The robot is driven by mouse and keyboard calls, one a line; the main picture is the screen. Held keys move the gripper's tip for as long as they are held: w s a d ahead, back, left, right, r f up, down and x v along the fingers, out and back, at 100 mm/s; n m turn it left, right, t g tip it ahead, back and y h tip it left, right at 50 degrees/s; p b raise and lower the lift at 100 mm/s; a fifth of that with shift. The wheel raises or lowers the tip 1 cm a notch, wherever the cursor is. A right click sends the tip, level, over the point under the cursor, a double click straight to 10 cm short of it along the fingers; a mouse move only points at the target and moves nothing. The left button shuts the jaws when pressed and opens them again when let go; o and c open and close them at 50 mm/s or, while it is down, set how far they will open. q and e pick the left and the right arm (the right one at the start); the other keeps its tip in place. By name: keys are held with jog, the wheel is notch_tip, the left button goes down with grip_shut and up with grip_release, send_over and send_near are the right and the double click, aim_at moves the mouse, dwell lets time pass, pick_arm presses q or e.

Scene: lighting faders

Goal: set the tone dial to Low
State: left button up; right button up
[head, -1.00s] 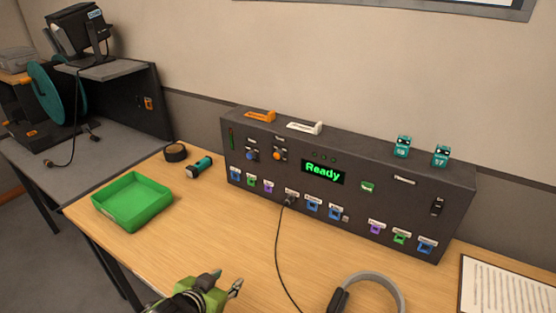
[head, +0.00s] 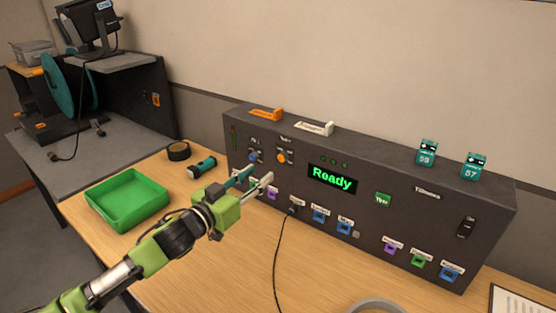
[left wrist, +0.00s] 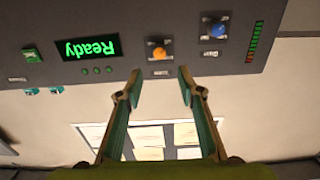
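The control box (head: 370,195) stands upright at the back of the table. An orange knob (head: 281,157), which looks like the tone dial, sits on its front under a small label. A blue knob (head: 253,157) is to its left. My left gripper (head: 259,177) is open and empty in front of the box, below the two knobs. In the left wrist view, which is upside down, the orange knob (left wrist: 159,53) lies just beyond and between my open fingertips (left wrist: 159,74), apart from them. The dial's setting is too small to read. My right gripper is out of view.
A green screen (head: 332,179) reads "Ready".

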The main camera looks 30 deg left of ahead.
aim_at(281, 158)
pick_arm(q)
jog(key=w, duration=0.3)
jog(key=w+p, duration=0.1)
jog(key=w, duration=0.1)
jog(key=w+d, duration=0.1)
jog(key=w, duration=0.2)
jog(key=shift+w+d+r, duration=0.1)
jog(key=shift+w, duration=0.2)
jog(key=shift+w+d, duration=0.1)
jog(key=shift+w, duration=0.35)
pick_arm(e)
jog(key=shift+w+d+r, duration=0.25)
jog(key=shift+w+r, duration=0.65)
pick_arm(q)
grip_shut()
